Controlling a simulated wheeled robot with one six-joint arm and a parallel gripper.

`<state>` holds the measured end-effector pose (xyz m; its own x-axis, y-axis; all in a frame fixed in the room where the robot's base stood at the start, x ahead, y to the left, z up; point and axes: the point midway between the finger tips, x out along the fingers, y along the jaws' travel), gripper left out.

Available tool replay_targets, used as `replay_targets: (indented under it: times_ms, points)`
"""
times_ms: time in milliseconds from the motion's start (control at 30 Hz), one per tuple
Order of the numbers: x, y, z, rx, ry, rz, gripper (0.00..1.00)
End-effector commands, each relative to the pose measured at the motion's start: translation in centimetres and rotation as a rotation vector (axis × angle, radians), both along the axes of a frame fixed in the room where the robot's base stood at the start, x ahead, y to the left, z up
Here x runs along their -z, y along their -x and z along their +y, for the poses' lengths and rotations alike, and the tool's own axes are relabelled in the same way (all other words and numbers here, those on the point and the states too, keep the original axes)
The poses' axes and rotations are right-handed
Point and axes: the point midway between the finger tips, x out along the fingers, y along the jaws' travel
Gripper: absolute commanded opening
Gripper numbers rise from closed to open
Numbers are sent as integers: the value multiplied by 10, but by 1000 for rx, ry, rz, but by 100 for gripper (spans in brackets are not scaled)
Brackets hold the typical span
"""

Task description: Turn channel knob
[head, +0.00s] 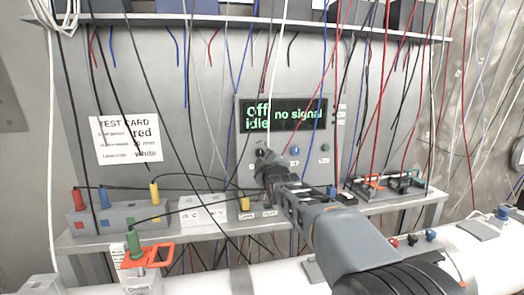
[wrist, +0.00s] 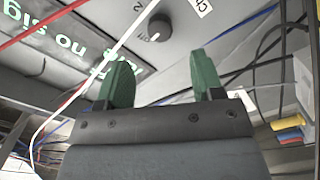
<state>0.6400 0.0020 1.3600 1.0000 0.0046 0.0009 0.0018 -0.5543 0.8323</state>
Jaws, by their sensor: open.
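A grey panel (head: 243,140) on the back wall carries a dark display (head: 290,113) with green text reading "off", "idle" and "no signal". Below the display sit a small black knob (head: 261,152), a blue knob (head: 294,150) and a green one (head: 325,147). My gripper (head: 266,165) is just below the black knob and partly covers the panel's lower left. In the wrist view, a dark round knob (wrist: 158,28) with a light mark and printed labels around it lies beyond my green fingertips (wrist: 162,78). The fingers are apart with nothing between them, and do not touch the knob.
Many red, blue, black and white cables hang in front of the panel; a white one (wrist: 125,37) crosses near the knob. A test card (head: 125,140) is on the wall at left. A shelf (head: 75,243) below holds colored plugs and a terminal box (head: 385,186).

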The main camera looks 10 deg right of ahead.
Motion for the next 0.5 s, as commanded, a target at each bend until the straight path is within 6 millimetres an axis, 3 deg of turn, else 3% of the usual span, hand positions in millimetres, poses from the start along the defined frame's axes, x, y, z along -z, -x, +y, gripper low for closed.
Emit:
replay_targets:
  times_ms: [200, 500]
  points:
    - [-3, -39, -1, 1, -2, 2, 61]
    - [-1, -67, -3, 5, -3, 1, 61]
